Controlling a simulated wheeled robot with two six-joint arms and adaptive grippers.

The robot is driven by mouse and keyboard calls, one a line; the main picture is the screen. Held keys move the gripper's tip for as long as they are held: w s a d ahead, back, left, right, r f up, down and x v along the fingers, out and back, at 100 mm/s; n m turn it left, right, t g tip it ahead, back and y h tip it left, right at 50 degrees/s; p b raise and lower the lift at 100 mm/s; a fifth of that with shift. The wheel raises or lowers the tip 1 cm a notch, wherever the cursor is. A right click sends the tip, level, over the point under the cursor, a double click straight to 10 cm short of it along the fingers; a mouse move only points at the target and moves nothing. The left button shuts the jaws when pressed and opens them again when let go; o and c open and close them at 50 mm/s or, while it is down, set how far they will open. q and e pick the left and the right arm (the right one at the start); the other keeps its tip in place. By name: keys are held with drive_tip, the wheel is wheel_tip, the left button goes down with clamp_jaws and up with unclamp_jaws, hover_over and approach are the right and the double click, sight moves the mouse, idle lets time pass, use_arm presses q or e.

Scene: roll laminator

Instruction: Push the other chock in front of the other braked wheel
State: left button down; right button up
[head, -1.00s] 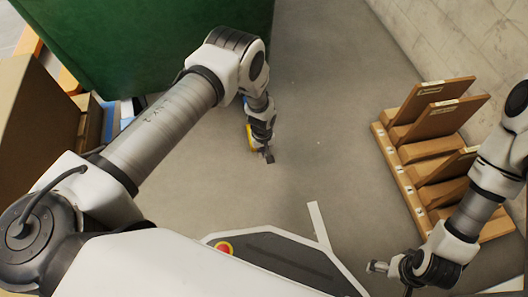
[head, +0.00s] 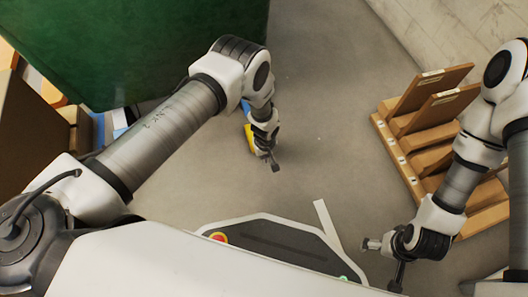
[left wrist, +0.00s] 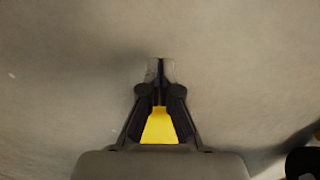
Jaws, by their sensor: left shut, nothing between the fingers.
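My left gripper (head: 274,163) points down over the grey floor, its fingers together and nothing held at the tips. It also shows in the left wrist view (left wrist: 161,68). A yellow piece (head: 249,137) shows just behind it, partly covered by it. The yellow piece (left wrist: 159,127) shows between the finger bases in the left wrist view. I cannot tell whether it is a chock. My right gripper (head: 383,264) is at the lower right, its fingers spread apart and empty. No wheel can be made out; the foot of the green body (head: 130,45) is partly hidden by my left arm.
A wooden rack with slanted boards (head: 428,150) stands at the right, near the pale wall (head: 440,32). Brown boxes (head: 28,140) are at the left edge. A white strip (head: 326,222) lies on the floor. The floor between the green body and rack is clear.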

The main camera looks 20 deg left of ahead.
sight(249, 134)
use_arm(q)
wheel_tip(249, 134, down, 2)
drive_tip(key=shift+w+a+f+b, duration=0.1)
drive_tip(key=shift+w+a+b, duration=0.05)
drive_tip(key=shift+b, duration=0.25)
drive_tip(key=shift+w+a+r+b, duration=0.2)
drive_tip(key=shift+w+a, duration=0.2)
drive_tip(key=shift+w, duration=0.2)
drive_tip(key=shift+w+a+r+b, duration=0.1)
drive_tip(key=shift+w+a+b, duration=0.1)
drive_tip(key=shift+w+a, duration=0.3)
drive_tip(key=shift+w+a+r, duration=0.1)
drive_tip(key=shift+w+a, duration=0.1)
drive_tip(key=shift+w, duration=0.2)
use_arm(e)
drive_tip(key=shift+w+f, duration=0.1)
drive_tip(key=shift+f, duration=1.15)
use_arm(q)
drive_tip(key=shift+w+a+b, duration=0.4)
drive_tip(key=shift+w+b, duration=0.25)
drive_tip(key=shift+b, duration=0.05)
drive_tip(key=shift+w+a, duration=0.2)
drive_tip(key=shift+w, duration=0.05)
use_arm(e)
drive_tip(key=shift+f, duration=0.65)
use_arm(q)
drive_tip(key=shift+s, duration=0.1)
